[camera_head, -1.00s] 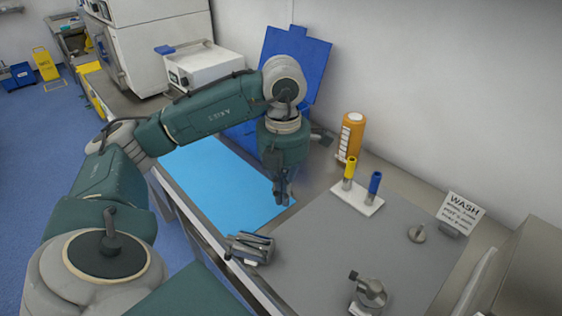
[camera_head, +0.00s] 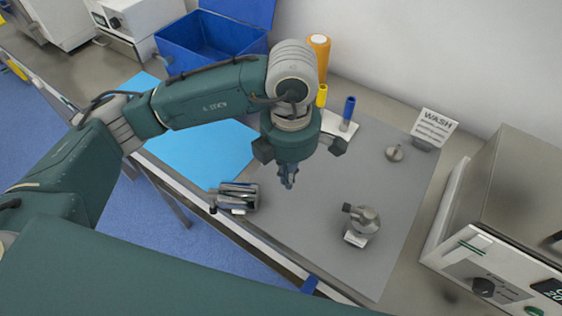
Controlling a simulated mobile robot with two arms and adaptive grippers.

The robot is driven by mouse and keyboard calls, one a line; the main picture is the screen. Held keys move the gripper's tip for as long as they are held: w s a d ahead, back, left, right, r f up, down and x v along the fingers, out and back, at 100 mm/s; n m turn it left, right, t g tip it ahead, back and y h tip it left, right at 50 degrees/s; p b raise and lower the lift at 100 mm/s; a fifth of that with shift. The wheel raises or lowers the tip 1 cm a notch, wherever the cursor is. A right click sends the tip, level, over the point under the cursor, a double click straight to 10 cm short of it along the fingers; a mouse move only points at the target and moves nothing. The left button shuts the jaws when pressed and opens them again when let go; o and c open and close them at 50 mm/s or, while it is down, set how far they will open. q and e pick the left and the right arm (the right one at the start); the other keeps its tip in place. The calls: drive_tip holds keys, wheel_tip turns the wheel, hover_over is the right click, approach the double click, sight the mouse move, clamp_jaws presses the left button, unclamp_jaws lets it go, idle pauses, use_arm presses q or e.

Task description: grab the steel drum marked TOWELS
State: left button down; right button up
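No drum with a readable TOWELS mark is in view. A small round steel vessel (camera_head: 364,222) with a knob and a white tag at its base stands on the grey mat (camera_head: 335,262); I cannot read the tag. My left gripper (camera_head: 288,180) points down above the grey mat, to the left of the steel vessel and apart from it. Its fingers look small and close together, with nothing seen between them; I cannot tell how far open they are. My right gripper is not in view.
A metal and black object (camera_head: 237,197) lies by the front edge. A light blue mat (camera_head: 205,152), open blue box (camera_head: 205,40), orange bottle (camera_head: 319,55), yellow and blue tubes, small steel knob (camera_head: 394,153) and WASH sign (camera_head: 434,127) surround my arm. A white-fronted machine (camera_head: 485,275) stands right.

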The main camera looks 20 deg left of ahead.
sight(263, 199)
use_arm(q)
wheel_tip(263, 199, down, 4)
drive_tip(key=shift+a+r+p, duration=0.1)
drive_tip(key=shift+p, duration=0.35)
drive_tip(key=shift+s+a+f+p, duration=0.25)
drive_tip(key=shift+s+a+p, duration=0.05)
drive_tip(key=shift+a+p, duration=0.3)
drive_tip(key=shift+s+a+f+p, duration=0.2)
drive_tip(key=shift+s+a+p, duration=0.1)
drive_tip(key=shift+a+p, duration=0.25)
drive_tip(key=shift+s+a, duration=0.15)
drive_tip(key=shift+a, duration=0.3)
drive_tip(key=shift+s+a+f, duration=0.1)
drive_tip(key=shift+s+a, duration=0.05)
drive_tip(key=shift+a, duration=0.05)
drive_tip(key=shift+s+a+f+b, duration=0.15)
drive_tip(key=shift+a+f+b, duration=0.2)
drive_tip(key=shift+b, duration=0.3)
drive_tip(key=shift+s+a+r+b, duration=0.1)
drive_tip(key=shift+s+a+b, duration=0.05)
drive_tip(key=shift+a+b, duration=0.25)
drive_tip(key=shift+s+a+r, duration=0.1)
drive_tip(key=shift+a+r, duration=0.1)
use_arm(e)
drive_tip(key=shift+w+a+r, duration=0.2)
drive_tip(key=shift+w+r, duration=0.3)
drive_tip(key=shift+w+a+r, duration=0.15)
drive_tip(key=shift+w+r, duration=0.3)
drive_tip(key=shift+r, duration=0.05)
